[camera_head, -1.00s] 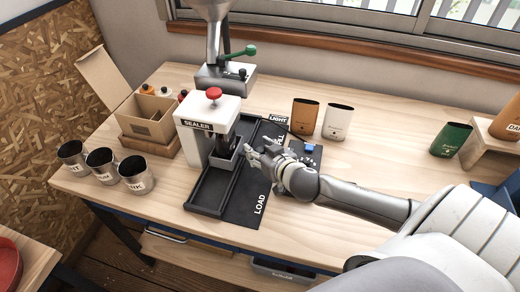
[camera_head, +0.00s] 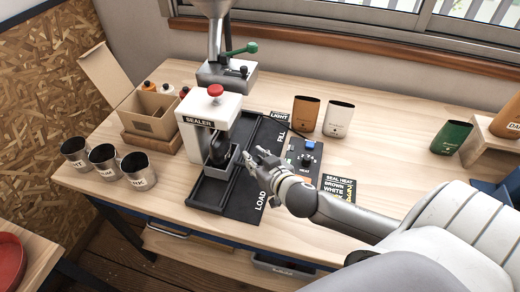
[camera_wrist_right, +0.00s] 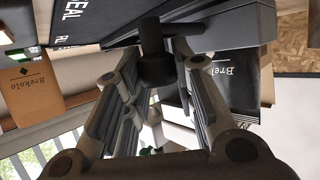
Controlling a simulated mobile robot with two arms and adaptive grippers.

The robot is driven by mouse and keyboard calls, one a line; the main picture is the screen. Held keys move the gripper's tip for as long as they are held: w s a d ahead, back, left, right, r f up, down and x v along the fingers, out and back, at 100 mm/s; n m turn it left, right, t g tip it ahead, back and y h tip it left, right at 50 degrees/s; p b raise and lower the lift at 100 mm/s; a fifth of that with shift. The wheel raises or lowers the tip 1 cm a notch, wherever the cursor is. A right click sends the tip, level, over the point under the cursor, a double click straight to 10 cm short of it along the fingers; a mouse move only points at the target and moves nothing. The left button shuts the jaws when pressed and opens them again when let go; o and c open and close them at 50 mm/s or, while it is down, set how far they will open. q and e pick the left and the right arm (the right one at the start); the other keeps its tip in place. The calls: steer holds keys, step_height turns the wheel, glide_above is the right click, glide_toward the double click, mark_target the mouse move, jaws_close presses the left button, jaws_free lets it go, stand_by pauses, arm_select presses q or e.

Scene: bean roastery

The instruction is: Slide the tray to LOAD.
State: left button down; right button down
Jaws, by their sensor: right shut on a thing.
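The small dark tray (camera_head: 222,168) sits in the black rail (camera_head: 206,192) in front of the sealer (camera_head: 196,147), with a black pouch (camera_head: 218,150) standing in it. The LOAD mark (camera_head: 261,200) is at the rail's near end and FILL is farther back. My right gripper (camera_head: 256,158) reaches in from the right at the tray's side. In the right wrist view its fingers (camera_wrist_right: 158,85) are shut around a dark knob (camera_wrist_right: 155,62) on the tray's side. The pouch (camera_wrist_right: 225,85) also shows there. My left gripper is not in view.
Three metal cups (camera_head: 105,162) and an open carton (camera_head: 150,112) stand left of the sealer. A control box (camera_head: 303,153) and a seal heat card (camera_head: 338,188) lie right of the rail. Brown (camera_head: 305,114) and white (camera_head: 338,119) pouches stand behind. The rail's near end looks clear.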

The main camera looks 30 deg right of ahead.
steer(key=s+a, duration=0.1)
steer(key=a, duration=0.1)
steer(key=s+a, duration=0.4)
steer(key=shift+s+a+f, duration=0.2)
steer(key=shift+s+f, duration=0.05)
steer(key=shift+f, duration=0.1)
steer(key=c, duration=1.3)
jaws_free()
steer(key=shift+o, duration=0.6)
steer(key=shift+r, duration=0.2)
steer(key=shift+s, duration=0.1)
steer(key=v, duration=0.7)
steer(key=shift+s+a+r, duration=0.1)
steer(key=shift+s, duration=0.05)
